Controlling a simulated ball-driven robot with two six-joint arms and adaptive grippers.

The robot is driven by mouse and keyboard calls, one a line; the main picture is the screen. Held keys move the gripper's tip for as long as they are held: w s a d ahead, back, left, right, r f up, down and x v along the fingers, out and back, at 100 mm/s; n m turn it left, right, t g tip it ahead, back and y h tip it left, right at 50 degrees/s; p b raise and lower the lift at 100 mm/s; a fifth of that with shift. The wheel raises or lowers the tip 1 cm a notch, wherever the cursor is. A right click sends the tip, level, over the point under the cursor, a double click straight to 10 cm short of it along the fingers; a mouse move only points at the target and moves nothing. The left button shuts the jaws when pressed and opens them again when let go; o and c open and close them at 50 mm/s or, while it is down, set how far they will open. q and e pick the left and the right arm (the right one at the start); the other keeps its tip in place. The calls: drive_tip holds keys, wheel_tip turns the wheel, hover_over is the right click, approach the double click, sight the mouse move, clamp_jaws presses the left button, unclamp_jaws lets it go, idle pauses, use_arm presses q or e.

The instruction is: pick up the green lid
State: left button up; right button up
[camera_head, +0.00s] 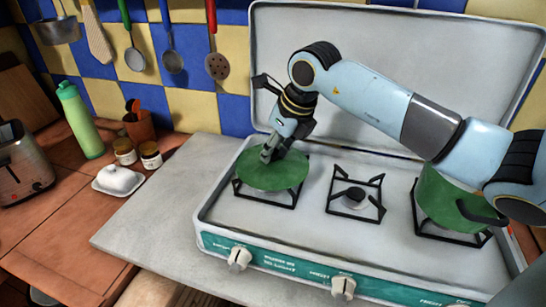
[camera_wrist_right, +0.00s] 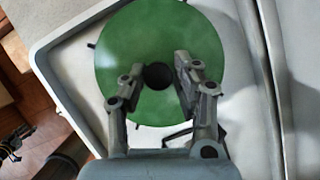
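The green lid (camera_head: 272,168) is a round disc on the left burner of the stove, and fills the upper middle of the right wrist view (camera_wrist_right: 120,45). Its dark round knob (camera_wrist_right: 157,76) stands near its centre. My right gripper (camera_head: 270,154) is low over the lid, pointing down. In the right wrist view its two fingers (camera_wrist_right: 160,74) are on either side of the knob, with small gaps showing. In the head view the fingers hide the knob.
The white stove (camera_head: 320,232) has its cover raised behind. A bare burner (camera_head: 354,199) is in the middle, and a green pot (camera_head: 446,198) stands on the right burner, partly behind my right arm. A green bottle (camera_head: 80,120), jars and a butter dish (camera_head: 118,180) are left. Utensils hang above.

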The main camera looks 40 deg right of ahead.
clamp_jaws()
